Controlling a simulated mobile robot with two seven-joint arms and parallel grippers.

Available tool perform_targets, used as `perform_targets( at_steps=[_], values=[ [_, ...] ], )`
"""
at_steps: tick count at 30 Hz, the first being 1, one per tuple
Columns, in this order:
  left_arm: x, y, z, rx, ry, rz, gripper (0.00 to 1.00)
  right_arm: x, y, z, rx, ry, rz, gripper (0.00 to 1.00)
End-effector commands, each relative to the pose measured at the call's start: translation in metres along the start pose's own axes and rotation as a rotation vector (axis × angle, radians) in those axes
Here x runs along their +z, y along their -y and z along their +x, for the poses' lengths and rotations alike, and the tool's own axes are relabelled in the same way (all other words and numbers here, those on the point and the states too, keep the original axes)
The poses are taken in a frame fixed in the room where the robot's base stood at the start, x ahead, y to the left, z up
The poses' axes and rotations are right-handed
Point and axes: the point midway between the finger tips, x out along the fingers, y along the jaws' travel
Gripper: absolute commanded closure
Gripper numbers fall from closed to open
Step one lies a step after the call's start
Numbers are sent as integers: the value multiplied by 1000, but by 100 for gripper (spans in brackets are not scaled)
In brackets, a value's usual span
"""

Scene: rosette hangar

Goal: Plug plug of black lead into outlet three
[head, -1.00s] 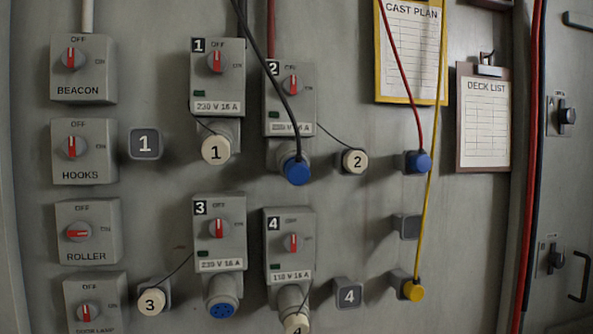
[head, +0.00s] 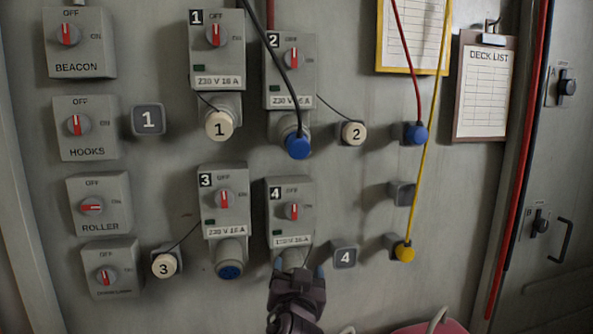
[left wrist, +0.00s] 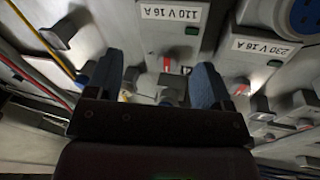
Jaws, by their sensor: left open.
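The black lead (head: 271,52) hangs from above and ends in a blue plug (head: 298,146), which sits in the socket of outlet two (head: 291,72). Outlet three (head: 224,203) has an uncovered blue socket face (head: 230,270); it also shows at the top right of the left wrist view (left wrist: 305,14). Its cap 3 (head: 164,265) sits to the left, on its cord. My left gripper (head: 298,268) is open in front of the lower end of outlet four (head: 291,207), hiding most of its socket. The left wrist view shows its blue fingers (left wrist: 155,85) apart. My right gripper is not in view.
Red and yellow leads end in a blue plug (head: 416,133) and a yellow plug (head: 404,252) on holders at the right. Cap 1 (head: 219,125) covers outlet one. Cap 2 (head: 353,133) sits right of outlet two. Switch boxes line the left. A pink object (head: 430,327) shows at the bottom edge.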

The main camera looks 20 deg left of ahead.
Motion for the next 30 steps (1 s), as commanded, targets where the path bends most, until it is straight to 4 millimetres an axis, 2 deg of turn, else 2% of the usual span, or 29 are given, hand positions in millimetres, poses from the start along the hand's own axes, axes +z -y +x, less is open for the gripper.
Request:
perform_targets(
  at_steps=[1,6,9,12,15,18,30],
  values=[
    [-37,2,4,-33,-42,-22,26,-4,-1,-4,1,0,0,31],
    [-123,12,5,-147,-145,-90,26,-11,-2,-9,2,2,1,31],
    [-162,18,2,-201,-192,-129,26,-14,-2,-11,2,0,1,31],
    [-188,23,-3,-240,-226,-160,26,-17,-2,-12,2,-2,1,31],
    [-202,26,-6,-263,-244,-179,26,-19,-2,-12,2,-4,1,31],
    [-207,28,-7,-272,-251,-187,26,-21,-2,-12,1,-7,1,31],
    [-207,28,-7,-272,-251,-186,26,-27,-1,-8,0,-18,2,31]
  ],
)
